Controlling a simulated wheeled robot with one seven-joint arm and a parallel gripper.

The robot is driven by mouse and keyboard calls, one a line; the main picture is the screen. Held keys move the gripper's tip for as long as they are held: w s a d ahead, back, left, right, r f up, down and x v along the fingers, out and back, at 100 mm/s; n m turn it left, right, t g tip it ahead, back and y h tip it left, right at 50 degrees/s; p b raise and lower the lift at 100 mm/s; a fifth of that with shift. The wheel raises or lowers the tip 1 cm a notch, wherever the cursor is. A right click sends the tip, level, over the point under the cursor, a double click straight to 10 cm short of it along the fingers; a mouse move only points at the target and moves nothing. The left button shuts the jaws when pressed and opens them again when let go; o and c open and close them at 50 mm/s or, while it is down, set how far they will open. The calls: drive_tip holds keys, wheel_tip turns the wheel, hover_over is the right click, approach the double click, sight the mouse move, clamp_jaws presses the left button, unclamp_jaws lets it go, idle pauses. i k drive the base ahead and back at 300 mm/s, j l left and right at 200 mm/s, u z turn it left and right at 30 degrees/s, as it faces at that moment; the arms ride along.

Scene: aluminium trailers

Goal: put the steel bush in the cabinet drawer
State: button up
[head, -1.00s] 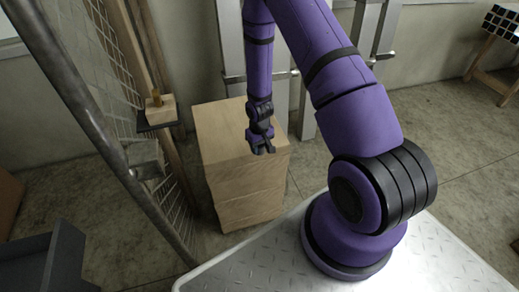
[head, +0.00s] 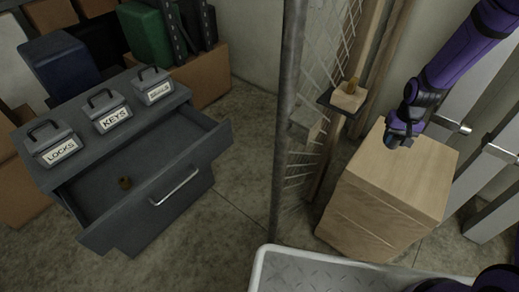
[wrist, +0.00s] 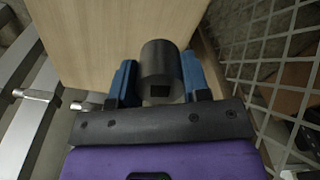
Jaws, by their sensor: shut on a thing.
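The steel bush (wrist: 161,60), a dark grey cylinder with a square hole in its near end, sits between the blue fingers of my gripper (wrist: 162,84) in the wrist view. In the head view my gripper (head: 398,141) is over the pale wooden cabinet top at right; the bush is hard to make out there. The grey cabinet (head: 108,141) stands at left, far from my gripper. Its drawer (head: 212,147) is pulled open.
A grey post (head: 287,110) and wire mesh (head: 322,60) stand between my gripper and the grey cabinet. Boxes labelled LOCKS (head: 58,147) and KEYS (head: 108,112), plus a third, stand on its top. A small shelf (head: 338,108) holds a wooden block with a brass piece.

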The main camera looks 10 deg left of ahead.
sight(176, 155)
drive_tip(key=l+u, duration=0.35)
drive_tip(key=l, duration=0.25)
drive_tip(key=k+l+u, duration=0.15)
drive_tip(key=l+u, duration=0.2)
drive_tip(key=l, duration=0.2)
drive_tip(key=k+j+u, duration=0.15)
drive_tip(key=u, duration=0.15)
drive_tip(key=k+j+u, duration=0.1)
drive_tip(key=j+u, duration=0.2)
drive_tip(key=i+j, duration=0.55)
drive_tip(key=i+j+u, duration=0.1)
drive_tip(key=i+j, duration=0.45)
drive_tip(key=i, duration=0.15)
drive_tip(key=i+j, duration=0.5)
drive_tip(key=i, duration=0.2)
